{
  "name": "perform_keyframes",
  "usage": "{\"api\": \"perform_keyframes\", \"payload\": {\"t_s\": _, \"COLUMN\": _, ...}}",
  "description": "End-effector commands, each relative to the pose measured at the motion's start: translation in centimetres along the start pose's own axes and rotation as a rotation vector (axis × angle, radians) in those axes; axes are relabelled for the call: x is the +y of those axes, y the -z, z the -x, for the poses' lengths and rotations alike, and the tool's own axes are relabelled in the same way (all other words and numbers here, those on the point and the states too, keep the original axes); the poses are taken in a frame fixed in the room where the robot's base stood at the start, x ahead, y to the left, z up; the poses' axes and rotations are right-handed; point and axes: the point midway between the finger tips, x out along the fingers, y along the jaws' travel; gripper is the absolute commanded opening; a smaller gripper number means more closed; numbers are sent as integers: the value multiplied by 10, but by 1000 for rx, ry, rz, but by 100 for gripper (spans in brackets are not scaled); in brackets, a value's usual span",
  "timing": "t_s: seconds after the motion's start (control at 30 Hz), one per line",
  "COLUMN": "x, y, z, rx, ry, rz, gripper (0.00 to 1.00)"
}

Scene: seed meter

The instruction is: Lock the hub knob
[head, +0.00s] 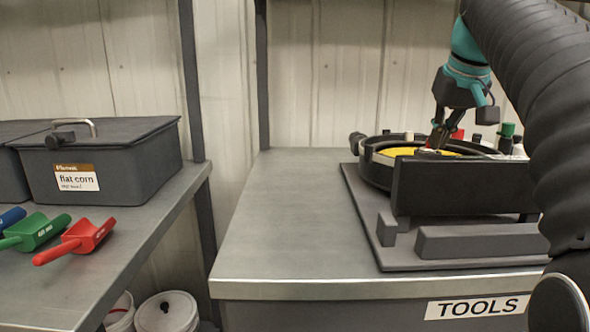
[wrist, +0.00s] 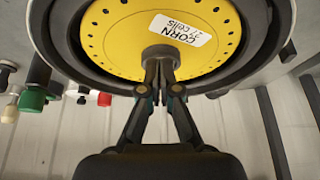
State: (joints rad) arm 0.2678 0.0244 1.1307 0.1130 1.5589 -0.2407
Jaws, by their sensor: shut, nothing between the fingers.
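The hub knob (wrist: 157,50) is a grey round piece at the centre of the yellow seed disc (wrist: 112,35), seen in the wrist view. The disc has a ring of small holes and a white "CORN" label beside the hub. It sits in a dark round housing, and in the head view the disc (head: 400,151) shows as a thin yellow sliver. My gripper (wrist: 160,66) is shut and empty, its fingertips together right at the hub knob and partly covering it. Whether they touch it I cannot tell. In the head view my gripper (head: 437,143) points down over the disc.
The meter stands on a grey base plate (head: 362,225) with an upright dark panel (head: 465,187) in front. Small green-capped (head: 507,130) and red (head: 457,134) items stand behind. The left part of the tools bench (head: 290,210) is clear. Scoops and a "flat corn" bin (head: 110,165) lie on the left bench.

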Motion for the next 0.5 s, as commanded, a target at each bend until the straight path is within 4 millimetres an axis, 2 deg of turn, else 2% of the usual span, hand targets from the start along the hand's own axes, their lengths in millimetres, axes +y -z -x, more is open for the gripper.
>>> {"api": "perform_keyframes", "payload": {"t_s": 0.5, "x": 0, "y": 24, "z": 41, "rx": 2, "ry": 0, "rz": 0, "gripper": 0}}
